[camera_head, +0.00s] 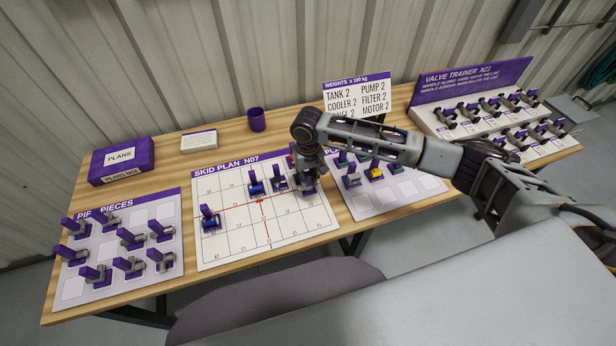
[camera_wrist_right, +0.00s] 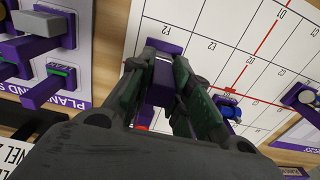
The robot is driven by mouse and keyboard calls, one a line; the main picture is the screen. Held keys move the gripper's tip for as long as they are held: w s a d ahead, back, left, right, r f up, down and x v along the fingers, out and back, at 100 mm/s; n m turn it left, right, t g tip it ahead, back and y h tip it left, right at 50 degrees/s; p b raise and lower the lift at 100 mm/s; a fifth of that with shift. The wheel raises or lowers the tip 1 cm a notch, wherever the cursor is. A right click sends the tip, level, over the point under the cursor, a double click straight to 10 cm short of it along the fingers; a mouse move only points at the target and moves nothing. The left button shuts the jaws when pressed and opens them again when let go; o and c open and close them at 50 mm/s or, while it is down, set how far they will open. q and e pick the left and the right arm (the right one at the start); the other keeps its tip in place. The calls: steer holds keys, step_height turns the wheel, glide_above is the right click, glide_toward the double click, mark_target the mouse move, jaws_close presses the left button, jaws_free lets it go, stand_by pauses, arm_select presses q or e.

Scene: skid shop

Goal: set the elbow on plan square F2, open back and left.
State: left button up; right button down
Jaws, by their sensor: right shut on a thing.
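My right gripper (camera_head: 308,172) is shut on a purple-handled piece, taken to be the elbow (camera_wrist_right: 163,78), at the right side of the skid plan (camera_head: 238,239). In the right wrist view my right gripper (camera_wrist_right: 158,75) has its dark green fingers on both sides of the purple part. A purple end of the piece shows beyond the fingertips, next to the printed F2 label (camera_wrist_right: 195,52). The fingers hide the rest, so its open ends and whether it touches the board cannot be told. My left gripper is not in view.
Other pieces stand on the plan: a blue-bodied one (camera_head: 257,188), one beside it (camera_head: 279,182) and one at the left (camera_head: 209,221). A pieces board (camera_head: 75,287) lies left; another board (camera_head: 420,190) lies right. The plan's front squares are clear. A weights sign (camera_head: 357,95) stands behind.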

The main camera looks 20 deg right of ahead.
steer(key=shift+f, duration=0.25)
steer(key=shift+f, duration=1.4)
steer(key=shift+p, duration=0.8)
steer(key=shift+f, duration=0.75)
stand_by(0.9)
steer(key=c, duration=1.3)
jaws_free()
steer(key=shift+o, duration=0.2)
steer(key=shift+r+p, duration=0.6)
steer(key=shift+p, duration=0.35)
